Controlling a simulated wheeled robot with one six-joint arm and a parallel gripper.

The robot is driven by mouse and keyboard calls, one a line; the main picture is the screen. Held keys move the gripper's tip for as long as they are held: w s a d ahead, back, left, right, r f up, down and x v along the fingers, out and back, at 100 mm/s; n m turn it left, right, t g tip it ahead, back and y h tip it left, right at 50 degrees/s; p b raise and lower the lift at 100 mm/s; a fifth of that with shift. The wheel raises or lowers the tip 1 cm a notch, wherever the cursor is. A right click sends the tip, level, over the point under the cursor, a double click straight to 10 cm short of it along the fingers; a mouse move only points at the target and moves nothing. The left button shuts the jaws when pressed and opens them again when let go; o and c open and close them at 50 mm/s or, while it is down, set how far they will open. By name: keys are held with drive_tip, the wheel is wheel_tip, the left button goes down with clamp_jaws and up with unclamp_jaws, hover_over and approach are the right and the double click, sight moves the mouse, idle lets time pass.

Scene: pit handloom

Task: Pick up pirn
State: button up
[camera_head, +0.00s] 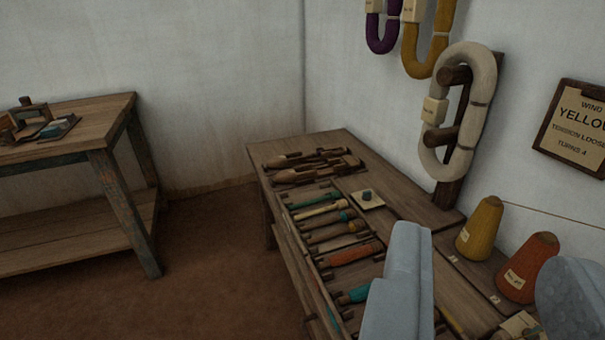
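Several pirns lie side by side in a wooden tray (313,262) on the bench at centre right: a green pirn (315,199), a pale yellow pirn (320,210), an orange-red pirn (350,255) and a teal pirn (356,294). Others between them are brown with teal ends. A yellow piece (452,321) shows lower down, partly hidden by a finger. My gripper (489,248) is at the lower right, its two pale grey-blue fingers wide apart. I see nothing held between them. The left finger covers part of the tray's near end.
Wooden shuttles (305,165) lie at the bench's far end. A yellow cone (479,229) and an orange cone (527,267) stand by the wall. Another table (90,118) stands left; floor between is clear.

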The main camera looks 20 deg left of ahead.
drive_tip(key=shift+o, duration=0.5)
drive_tip(key=shift+d, duration=0.1)
drive_tip(key=w+d+f+m+g+h, duration=0.1)
drive_tip(key=w+d+f+m+g, duration=0.2)
drive_tip(key=w+d+f+g, duration=0.45)
drive_tip(key=w+d+f+m+g+h, duration=0.2)
drive_tip(key=w+d+f, duration=0.3)
drive_tip(key=d, duration=0.5)
drive_tip(key=d+f+m+g+y, duration=0.25)
drive_tip(key=d+f, duration=0.35)
drive_tip(key=d, duration=0.4)
drive_tip(key=d+f+m+g+y, duration=0.2)
drive_tip(key=d+f+g, duration=0.3)
drive_tip(key=d, duration=0.5)
drive_tip(key=shift+t, duration=0.6)
drive_tip(key=a+f, duration=0.1)
drive_tip(key=f, duration=0.4)
drive_tip(key=w+f, duration=0.1)
drive_tip(key=f, duration=0.5)
drive_tip(key=w+a+f, duration=0.1)
drive_tip(key=f, duration=0.5)
drive_tip(key=shift+w+a+f, duration=0.15)
drive_tip(key=shift+w+a, duration=0.05)
drive_tip(key=shift+a, duration=0.15)
drive_tip(key=shift+f, duration=0.4)
